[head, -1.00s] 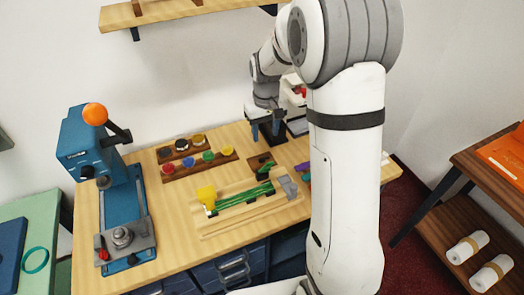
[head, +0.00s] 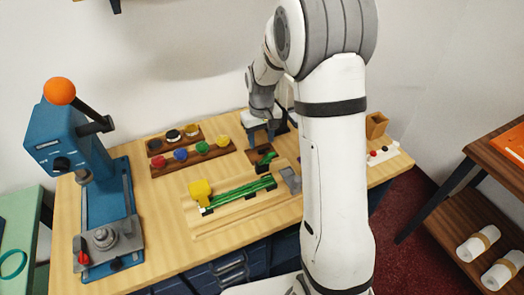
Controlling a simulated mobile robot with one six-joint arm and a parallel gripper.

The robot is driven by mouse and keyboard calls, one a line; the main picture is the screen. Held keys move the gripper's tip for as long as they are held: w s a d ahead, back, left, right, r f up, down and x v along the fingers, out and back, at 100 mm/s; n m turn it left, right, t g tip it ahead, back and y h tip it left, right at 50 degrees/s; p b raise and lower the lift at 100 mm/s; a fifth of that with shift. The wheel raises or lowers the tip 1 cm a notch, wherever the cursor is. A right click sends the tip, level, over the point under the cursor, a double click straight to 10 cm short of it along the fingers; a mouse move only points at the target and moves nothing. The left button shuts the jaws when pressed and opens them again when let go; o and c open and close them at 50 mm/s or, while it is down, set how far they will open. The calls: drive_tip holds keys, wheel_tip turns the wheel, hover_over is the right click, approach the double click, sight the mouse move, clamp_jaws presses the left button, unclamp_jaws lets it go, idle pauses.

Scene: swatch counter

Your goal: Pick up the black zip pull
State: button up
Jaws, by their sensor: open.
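My gripper (head: 260,138) is open, pointing down at the back of the counter. It is above or just at a small brown tray (head: 253,157), with a finger on either side of the tray's back part. Nothing shows between the fingers. Green zip tapes (head: 240,192) with black ends lie in a wooden jig in front, between a yellow block (head: 201,190) and a grey block (head: 290,178).
A blue press (head: 105,200) with an orange knob stands at the left. Stepped wooden racks (head: 190,164) hold several coloured round pieces left of my gripper.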

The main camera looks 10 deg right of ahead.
sight(262, 154)
wheel_tip(262, 154, down, 4)
drive_tip(key=shift+s+d, duration=0.1)
drive_tip(key=shift+c, duration=0.5)
clamp_jaws()
wheel_tip(262, 154, up, 10)
idle(0.6)
